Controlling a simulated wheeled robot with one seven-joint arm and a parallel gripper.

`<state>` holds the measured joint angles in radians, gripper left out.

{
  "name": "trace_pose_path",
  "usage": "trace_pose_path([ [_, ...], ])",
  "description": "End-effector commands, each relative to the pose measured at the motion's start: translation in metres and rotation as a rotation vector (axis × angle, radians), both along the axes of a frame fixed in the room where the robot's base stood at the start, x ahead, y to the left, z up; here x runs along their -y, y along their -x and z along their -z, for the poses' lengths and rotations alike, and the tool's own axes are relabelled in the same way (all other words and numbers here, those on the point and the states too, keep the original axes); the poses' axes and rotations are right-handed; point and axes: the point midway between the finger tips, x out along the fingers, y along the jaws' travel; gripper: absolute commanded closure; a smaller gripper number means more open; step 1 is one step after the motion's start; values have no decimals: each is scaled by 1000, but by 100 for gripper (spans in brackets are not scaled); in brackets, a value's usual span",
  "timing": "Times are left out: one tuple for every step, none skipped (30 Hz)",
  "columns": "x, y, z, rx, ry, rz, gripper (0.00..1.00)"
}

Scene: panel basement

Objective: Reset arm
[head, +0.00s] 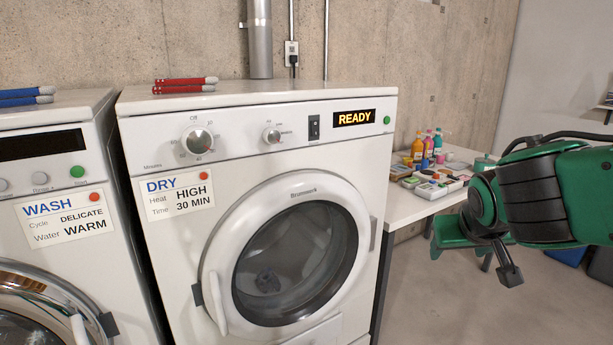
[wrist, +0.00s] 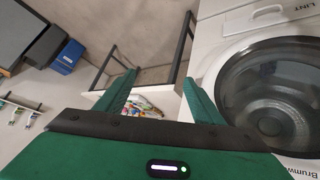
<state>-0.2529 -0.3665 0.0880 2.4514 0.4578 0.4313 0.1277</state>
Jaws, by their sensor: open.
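My green arm reaches in from the right in the head view, bent, with my gripper (head: 478,250) low in front of the side table and to the right of the dryer. The wrist view shows my gripper (wrist: 160,90) with its two green fingers spread apart and nothing between them. The dryer (head: 270,170) is white, its round door shut and its display reading READY. It also shows at the right of the wrist view (wrist: 255,50). My gripper is apart from it.
The washer (head: 65,215) stands left of the dryer. Red sticks (head: 184,85) lie on the dryer and blue sticks (head: 27,96) on the washer. The side table (head: 405,205) holds bottles and small boxes. A blue box (wrist: 68,57) is on the floor. Some floor is clear.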

Motion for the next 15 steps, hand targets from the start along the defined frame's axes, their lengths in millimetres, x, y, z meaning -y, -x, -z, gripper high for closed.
trace_pose_path([
  [27,18,11,-60,-21,64,38],
  [40,31,19,-102,-36,96,38],
  [56,49,28,-156,-60,140,38],
  [68,64,35,-198,-81,173,38],
  [77,79,42,-239,-104,204,38],
  [88,100,50,-292,-137,242,38],
  [95,115,55,-331,-162,271,38],
  [99,130,59,-365,-188,294,38],
  [104,149,65,-409,-223,323,38],
  [106,162,68,-440,-250,343,38],
  [108,174,71,-467,-274,359,38],
  [109,188,74,-498,-305,378,38],
  [109,198,76,-519,-326,390,38],
  [109,206,77,-537,-344,399,38],
  [108,215,79,-557,-365,409,38],
])
